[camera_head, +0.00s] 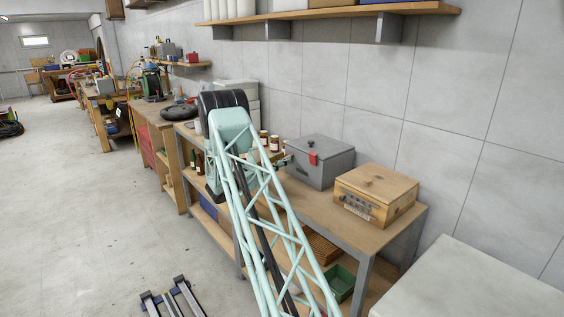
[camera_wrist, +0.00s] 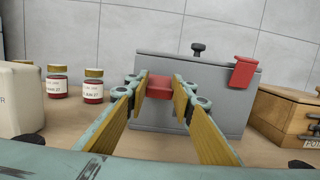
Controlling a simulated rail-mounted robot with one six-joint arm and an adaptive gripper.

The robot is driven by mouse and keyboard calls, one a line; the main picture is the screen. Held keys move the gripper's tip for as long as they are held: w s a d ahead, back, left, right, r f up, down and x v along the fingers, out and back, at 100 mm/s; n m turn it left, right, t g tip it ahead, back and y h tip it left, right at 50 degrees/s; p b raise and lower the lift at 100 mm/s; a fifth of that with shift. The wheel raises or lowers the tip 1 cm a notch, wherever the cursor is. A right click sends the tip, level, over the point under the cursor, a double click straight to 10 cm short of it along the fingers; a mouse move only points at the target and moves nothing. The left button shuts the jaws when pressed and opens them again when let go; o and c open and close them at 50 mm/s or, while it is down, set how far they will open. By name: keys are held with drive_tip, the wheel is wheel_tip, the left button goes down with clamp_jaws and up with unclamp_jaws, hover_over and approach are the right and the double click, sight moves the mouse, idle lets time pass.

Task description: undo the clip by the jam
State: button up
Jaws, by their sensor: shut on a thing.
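A grey lidded box (camera_wrist: 205,105) with a dark knob stands on the bench; it also shows in the head view (camera_head: 330,160). One red clip (camera_wrist: 160,88) is on its front face toward the jam jars (camera_wrist: 93,86). My gripper (camera_wrist: 161,82) is shut on this clip, one finger at each side. A second red clip (camera_wrist: 243,73) at the box's right end stands up past the lid's edge; it also shows in the head view (camera_head: 313,158). In the head view my arm hides most of my gripper, and the held clip cannot be made out.
The jars, with red contents and white labels, stand left of the box. A pale container (camera_wrist: 20,85) is at the far left. A wooden box (camera_head: 375,195) stands to the right on the same bench (camera_head: 330,210). A tiled wall is behind. A shelf (camera_head: 330,14) hangs above.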

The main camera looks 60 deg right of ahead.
drive_tip(key=shift+s+d+f+g+h+b, duration=0.1)
drive_tip(key=shift+d+f+g+h+b, duration=0.1)
drive_tip(key=shift+f+h+b, duration=0.4)
drive_tip(key=shift+d+f+g+h+b, duration=0.1)
drive_tip(key=shift+f+g+h+b, duration=0.1)
drive_tip(key=shift+h+b, duration=0.65)
drive_tip(key=shift+a+r, duration=0.1)
drive_tip(key=o, duration=0.8)
drive_tip(key=shift+o, duration=0.2)
drive_tip(key=shift+a, duration=0.1)
drive_tip(key=shift+v, duration=5.85)
